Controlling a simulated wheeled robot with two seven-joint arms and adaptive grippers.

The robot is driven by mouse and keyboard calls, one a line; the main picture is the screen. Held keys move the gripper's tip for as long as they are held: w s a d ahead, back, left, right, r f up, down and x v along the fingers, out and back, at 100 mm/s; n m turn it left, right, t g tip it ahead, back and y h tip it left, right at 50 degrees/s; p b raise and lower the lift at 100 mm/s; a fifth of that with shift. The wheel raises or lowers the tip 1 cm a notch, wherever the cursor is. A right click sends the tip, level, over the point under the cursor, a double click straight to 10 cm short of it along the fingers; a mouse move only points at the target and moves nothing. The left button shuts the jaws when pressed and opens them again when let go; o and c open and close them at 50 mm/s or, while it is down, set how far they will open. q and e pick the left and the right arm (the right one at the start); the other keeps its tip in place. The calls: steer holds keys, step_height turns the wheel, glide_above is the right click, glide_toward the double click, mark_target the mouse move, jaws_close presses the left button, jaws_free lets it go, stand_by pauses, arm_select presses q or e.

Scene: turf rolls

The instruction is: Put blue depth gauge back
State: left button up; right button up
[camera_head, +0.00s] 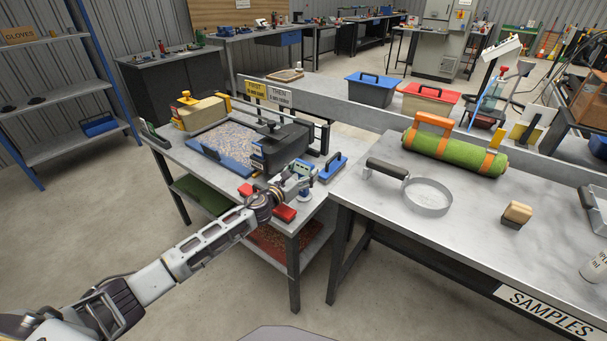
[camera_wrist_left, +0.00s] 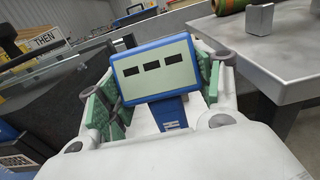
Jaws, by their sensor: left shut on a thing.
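The blue depth gauge (camera_wrist_left: 156,70) has a blue-framed pale display with three dark blocks and a blue stem below it. My left gripper (camera_wrist_left: 158,112) is shut on it, with green-padded fingers on both sides. In the head view my left gripper (camera_head: 296,186) is at the front right part of the left table, beside the dark box of the machine. The gauge (camera_head: 302,171) shows small there, partly hidden by the fingers. Its lower end is hard to make out, so I cannot tell whether it touches the table. My right gripper is not in view.
A black box-like machine (camera_head: 281,148) stands behind the gripper, beside a blue-edged tray (camera_head: 228,161). A blue handled block (camera_head: 332,168) and red blocks (camera_head: 283,212) are close by. The samples table (camera_head: 400,235) at right holds a green roll (camera_head: 455,153) and a metal ring (camera_head: 428,197).

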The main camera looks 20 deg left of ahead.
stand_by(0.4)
arm_select(q)
steer(key=o, duration=1.3)
steer(key=shift+o, duration=0.2)
steer(key=shift+r, duration=0.1)
